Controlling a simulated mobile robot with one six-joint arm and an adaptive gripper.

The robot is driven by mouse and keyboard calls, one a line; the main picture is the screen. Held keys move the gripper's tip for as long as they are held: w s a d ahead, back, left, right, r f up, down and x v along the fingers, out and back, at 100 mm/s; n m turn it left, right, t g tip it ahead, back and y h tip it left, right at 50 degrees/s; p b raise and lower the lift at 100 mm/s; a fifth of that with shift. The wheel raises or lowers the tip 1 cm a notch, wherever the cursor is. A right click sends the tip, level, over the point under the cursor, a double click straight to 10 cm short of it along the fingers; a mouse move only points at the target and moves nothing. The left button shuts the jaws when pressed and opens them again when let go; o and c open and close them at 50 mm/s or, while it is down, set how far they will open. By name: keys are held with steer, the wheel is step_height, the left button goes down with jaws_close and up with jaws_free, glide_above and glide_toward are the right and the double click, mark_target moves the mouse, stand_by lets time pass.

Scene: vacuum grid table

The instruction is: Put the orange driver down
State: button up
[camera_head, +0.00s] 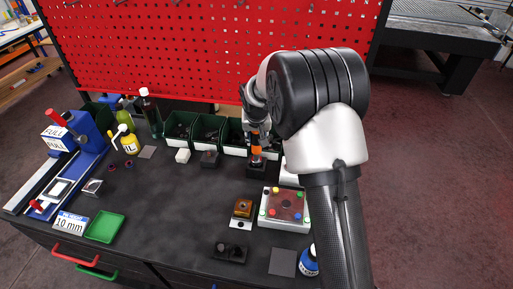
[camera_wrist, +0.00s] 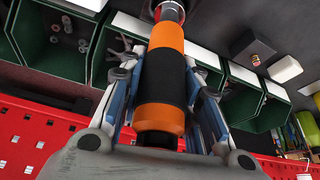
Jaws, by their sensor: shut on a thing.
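The orange driver (camera_wrist: 166,38) has an orange handle with a black band and a metal collar at its far end. My gripper (camera_wrist: 165,90) is shut on it around the black band in the wrist view. In the head view the driver (camera_head: 256,141) is upright at the back of the dark table (camera_head: 185,205), in front of the green bins. Its lower end is at a small black block (camera_head: 256,168); I cannot tell whether it touches it or sits in it. My gripper in the head view (camera_head: 256,131) is partly hidden by my arm.
Green bins (camera_head: 207,130) line the back under a red pegboard (camera_head: 200,50). A box with coloured buttons (camera_head: 284,208) is in front right. The table's middle is clear.

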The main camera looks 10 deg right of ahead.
mark_target(257, 145)
steer(key=shift+f+b, duration=0.45)
steer(key=shift+f, duration=1.65)
steer(key=shift+f, duration=0.25)
steer(key=o, duration=1.2)
steer(key=shift+r, duration=0.1)
